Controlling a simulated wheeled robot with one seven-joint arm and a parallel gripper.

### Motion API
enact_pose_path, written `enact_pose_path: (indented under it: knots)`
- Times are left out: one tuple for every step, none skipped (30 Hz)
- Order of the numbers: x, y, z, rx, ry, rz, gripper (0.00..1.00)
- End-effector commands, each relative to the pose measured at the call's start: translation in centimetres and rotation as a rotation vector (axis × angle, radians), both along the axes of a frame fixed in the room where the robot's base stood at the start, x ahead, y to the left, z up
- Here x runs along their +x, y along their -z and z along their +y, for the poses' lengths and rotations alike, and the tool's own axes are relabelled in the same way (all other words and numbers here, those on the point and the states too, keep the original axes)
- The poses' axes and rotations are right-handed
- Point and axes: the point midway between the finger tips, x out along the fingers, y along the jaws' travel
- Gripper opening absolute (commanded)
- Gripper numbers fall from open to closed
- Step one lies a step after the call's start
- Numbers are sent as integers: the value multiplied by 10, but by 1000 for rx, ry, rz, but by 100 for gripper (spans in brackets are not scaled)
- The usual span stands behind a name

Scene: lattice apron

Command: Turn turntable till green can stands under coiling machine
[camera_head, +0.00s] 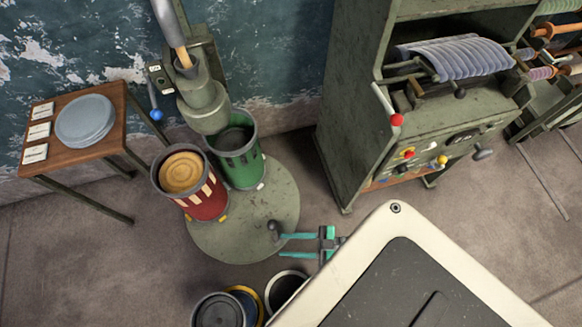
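The turntable (250,222) is a round grey-green disc on the floor. The green can (243,168) stands upright near its back edge, and its mouth looks dark inside. The red can (207,202), with cream marks and a tan coil filling its top, stands at the left. The coiling machine (202,100) hangs above them. Its head overlaps the green can's left rim in the picture; I cannot tell whether it is centred over it. My gripper (281,246) has teal fingers spread apart, at the turntable's right edge. The upper fingertip is close to a dark knobbed post (273,228); contact is unclear.
Several cans (218,311) stand on the floor in front of the turntable. A small wooden table (72,128) with a grey disc is at the left. A large green machine (362,110) with levers stands at the right. Bare floor lies between it and the turntable.

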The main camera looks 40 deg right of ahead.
Motion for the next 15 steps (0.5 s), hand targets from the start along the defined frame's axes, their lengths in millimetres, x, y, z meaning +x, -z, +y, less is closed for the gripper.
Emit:
enact_pose_path:
  knots:
    - [-5, -3, 1, -1, 2, 1, 36]
    - [-8, -4, 3, -1, 1, 1, 36]
    - [-10, -5, 5, 0, 1, 0, 36]
    - [-11, -6, 6, 0, 0, 0, 36]
    - [-13, -6, 7, 0, 1, 0, 36]
    - [-14, -7, 7, -1, 1, 0, 36]
    - [-15, -7, 7, -1, 1, 0, 36]
    - [-15, -7, 8, -1, 1, 0, 36]
    - [-15, -8, 8, -1, 1, 0, 36]
    - [-16, -8, 8, -1, 1, 0, 36]
    - [-16, -8, 8, -1, 1, 0, 36]
    - [-15, -8, 8, -1, 1, 0, 36]
    - [-15, -8, 8, -1, 1, 0, 36]
    - [-15, -8, 8, -1, 1, 0, 36]
    - [-15, -8, 8, -1, 1, 0, 36]
